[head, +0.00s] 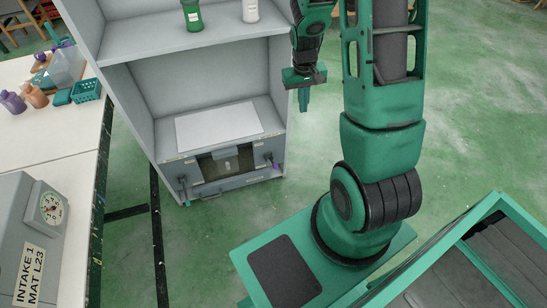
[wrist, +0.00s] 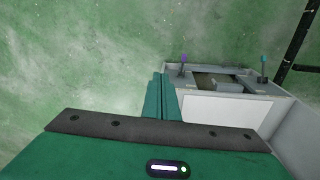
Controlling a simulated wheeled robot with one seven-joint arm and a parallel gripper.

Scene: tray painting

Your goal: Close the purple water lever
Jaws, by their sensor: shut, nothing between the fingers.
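The purple water lever (head: 278,167) is a small handle with a purple tip at the right end of the front panel of a grey cabinet unit. It also shows in the wrist view (wrist: 183,59), right of my fingers. A matching teal lever (head: 185,192) is at the panel's left end and shows at the right in the wrist view (wrist: 263,62). My gripper (head: 303,106) is shut and empty. It points down beside the cabinet's right side, above and to the right of the purple lever in the head view, apart from it. I cannot tell the lever's exact angle.
The grey cabinet (head: 208,35) has a green bottle (head: 192,16) and a white bottle (head: 250,11) on its upper shelf. White tables (head: 60,125) stand at left. Green floor beside the cabinet is clear.

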